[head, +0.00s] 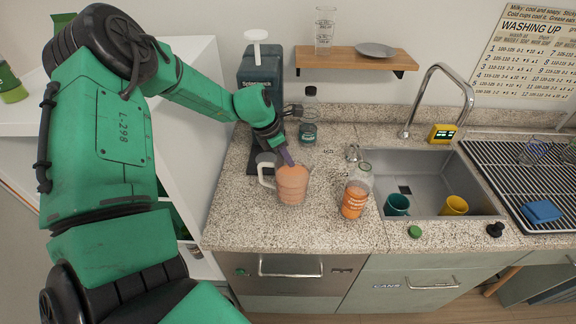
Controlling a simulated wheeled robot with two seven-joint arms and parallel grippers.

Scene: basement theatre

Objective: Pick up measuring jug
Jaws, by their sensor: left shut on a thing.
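The measuring jug (293,186) is a clear jug filled with something orange, with a pale handle (265,169) on its left side. It is upright at the middle of the granite counter; whether its base touches the counter is hard to tell. My left gripper (287,158) comes in from behind and above and is shut on the jug at its far rim. The fingertips are partly hidden, so the exact grip is unclear. My right gripper is out of view.
A bottle with orange contents (354,199) stands right of the jug, near the sink (430,205) holding two cups. A dark dispenser (260,75) and a clear bottle (308,118) stand behind. A green cap (415,232) lies near the front edge. The counter's front left is clear.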

